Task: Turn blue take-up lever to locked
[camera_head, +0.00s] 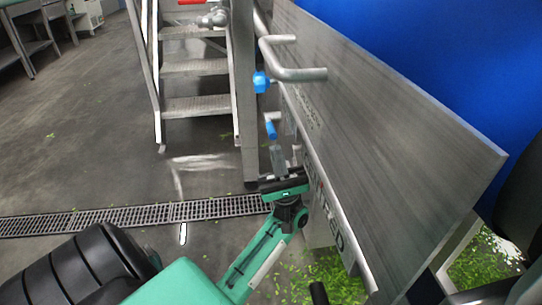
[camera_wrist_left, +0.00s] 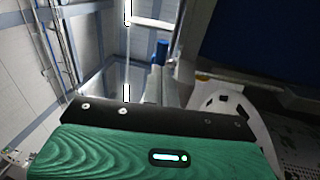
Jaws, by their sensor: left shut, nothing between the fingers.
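A blue lever grip (camera_head: 271,130) stands out at the near side of the grey steel machine panel (camera_head: 385,135). A blue upright piece, likely this grip, shows in the left wrist view (camera_wrist_left: 162,49). My left gripper (camera_head: 278,158) comes up from below on its green arm. It is shut and empty, with its tips close under the blue grip. I cannot tell whether they touch it. The lever's base and any lock marking are hidden or too small to read. My right gripper is not in view.
A second blue knob (camera_head: 261,82) sits higher on the machine, below a bent steel pipe (camera_head: 298,73). Metal steps (camera_head: 197,87) stand behind at left. A floor drain (camera_head: 130,215) crosses the open floor. Green leaf bits (camera_head: 335,272) lie under the panel.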

